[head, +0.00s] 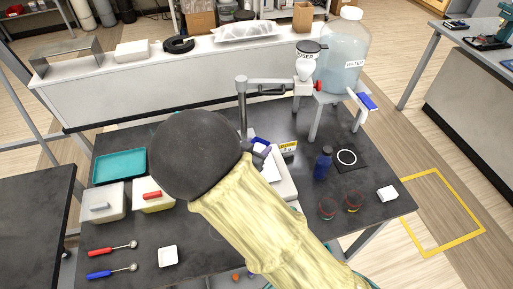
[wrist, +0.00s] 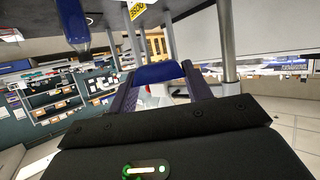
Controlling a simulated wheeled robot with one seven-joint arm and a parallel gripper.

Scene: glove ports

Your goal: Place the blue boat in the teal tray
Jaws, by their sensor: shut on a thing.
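The blue boat (wrist: 158,73) is held between the two fingers of my gripper (wrist: 155,88) in the wrist view. In the head view, a small part of the blue boat (head: 258,141) shows by my gripper (head: 256,152), beyond my arm's dark round cover, over or beside a white device. Much of the boat is hidden there. The teal tray (head: 119,166) lies at the back left of the dark table. The visible part of it is empty, and it is well to the left of my gripper.
A white boat (head: 168,256) and two spoons (head: 112,249) lie at the front left. A dark blue bottle (head: 323,164) and two small glasses (head: 328,208) stand right. A water jug (head: 342,60) is on a stand behind.

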